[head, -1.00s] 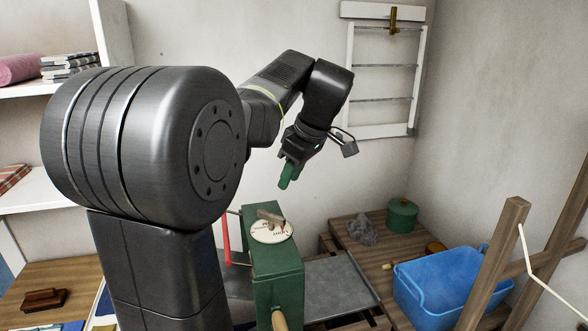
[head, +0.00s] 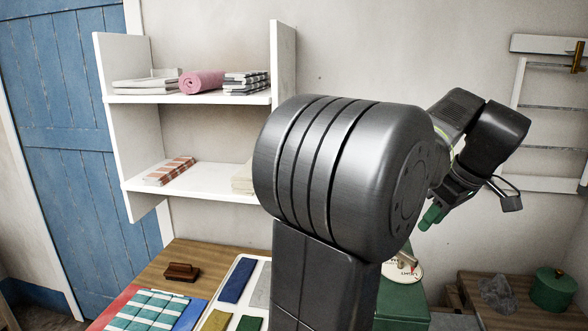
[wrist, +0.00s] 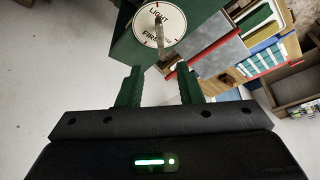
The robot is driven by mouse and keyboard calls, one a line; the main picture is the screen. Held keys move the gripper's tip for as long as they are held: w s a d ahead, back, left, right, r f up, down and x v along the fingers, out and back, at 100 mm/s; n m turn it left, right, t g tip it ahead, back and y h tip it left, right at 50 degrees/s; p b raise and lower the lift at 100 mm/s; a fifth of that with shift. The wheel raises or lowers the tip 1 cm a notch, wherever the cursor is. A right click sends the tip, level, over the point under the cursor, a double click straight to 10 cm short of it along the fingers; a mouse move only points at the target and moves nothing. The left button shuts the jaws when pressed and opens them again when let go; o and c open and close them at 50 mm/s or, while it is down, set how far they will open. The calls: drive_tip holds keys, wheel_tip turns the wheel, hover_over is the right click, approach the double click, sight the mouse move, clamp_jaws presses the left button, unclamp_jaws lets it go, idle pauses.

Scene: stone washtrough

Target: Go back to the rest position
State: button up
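My gripper (head: 431,216) hangs in the air at the end of my raised arm, right of centre in the head view. In the wrist view its two green fingers (wrist: 159,70) stand apart with nothing between them. Beyond the fingers is a round cream dial (wrist: 160,25) marked LIGHT and FIRM, with a wooden pointer. The dial sits on a green box (wrist: 120,45). In the head view my arm hides much of the green box (head: 402,305).
White shelves (head: 185,98) hold folded cloths and a pink roll (head: 202,82). Below, a wooden table (head: 205,262) carries a brown block (head: 181,272) and coloured cloths. A green tin (head: 552,290) and grey cloth (head: 497,293) are at lower right. A blue door (head: 75,150) stands left.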

sight(404, 254)
drive_tip(key=x, duration=1.1)
drive_tip(key=shift+w+a+f+p, duration=0.1)
drive_tip(key=shift+w+f+p, duration=0.05)
drive_tip(key=shift+f+p, duration=0.15)
drive_tip(key=shift+r, duration=0.1)
drive_tip(key=v, duration=1.4)
drive_tip(key=x, duration=1.3)
drive_tip(key=shift+w+f, duration=0.1)
drive_tip(key=shift+f, duration=0.3)
drive_tip(key=shift+w+a+f+m, duration=0.1)
drive_tip(key=shift+f+m, duration=0.15)
drive_tip(key=shift+m, duration=0.05)
drive_tip(key=shift+a+r+m+h, duration=0.15)
drive_tip(key=shift+m+h, duration=0.35)
drive_tip(key=shift+m, duration=0.6)
drive_tip(key=shift+a+m+t+h, duration=0.15)
drive_tip(key=shift+m+h, duration=0.25)
drive_tip(key=shift+m, duration=0.6)
drive_tip(key=shift+m+t+h, duration=0.15)
drive_tip(key=shift+m+h, duration=0.25)
drive_tip(key=shift+m, duration=0.6)
drive_tip(key=shift+s, duration=0.2)
